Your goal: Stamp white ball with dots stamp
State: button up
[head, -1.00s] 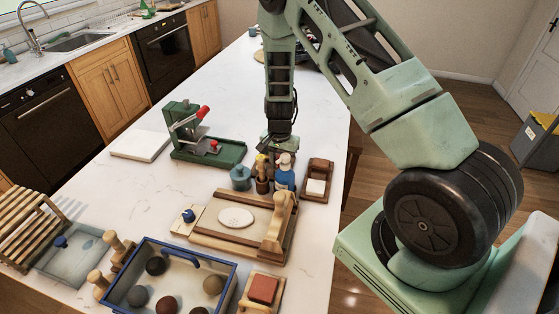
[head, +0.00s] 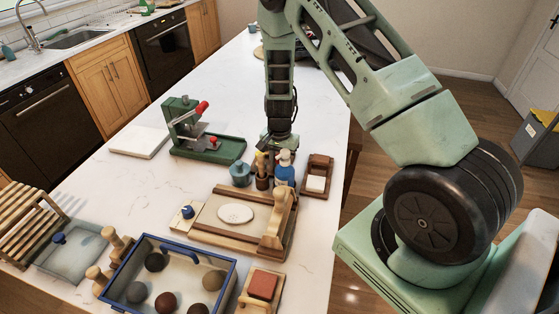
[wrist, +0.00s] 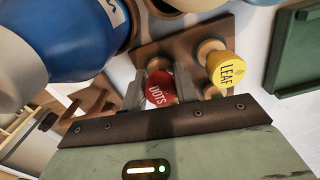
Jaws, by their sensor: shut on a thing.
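The dots stamp (wrist: 160,88) shows in the wrist view as a red round top marked DOTS, between the two fingers of my gripper (wrist: 158,93). My gripper is shut on it. It is close to the stamp holder (wrist: 150,52); I cannot tell whether it is clear of it. A yellow leaf stamp (wrist: 227,69) stands just to the right. In the head view my gripper (head: 272,148) is above the stamps, its fingers partly hidden. A flat, pale round of clay (head: 235,213) lies on the wooden board (head: 210,236); no round white ball is visible.
A blue bottle (head: 285,172) and a teal jar (head: 240,173) stand close beside the stamps. A green press (head: 205,146) is to the left. A blue-rimmed box (head: 228,277) holds several coloured balls in front.

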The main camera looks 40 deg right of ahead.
jog(key=o, duration=1)
jog(key=shift+o, duration=0.2)
notch_tip(320, 180, up, 17)
jog(key=b, duration=0.4)
jog(key=shift+r, duration=0.2)
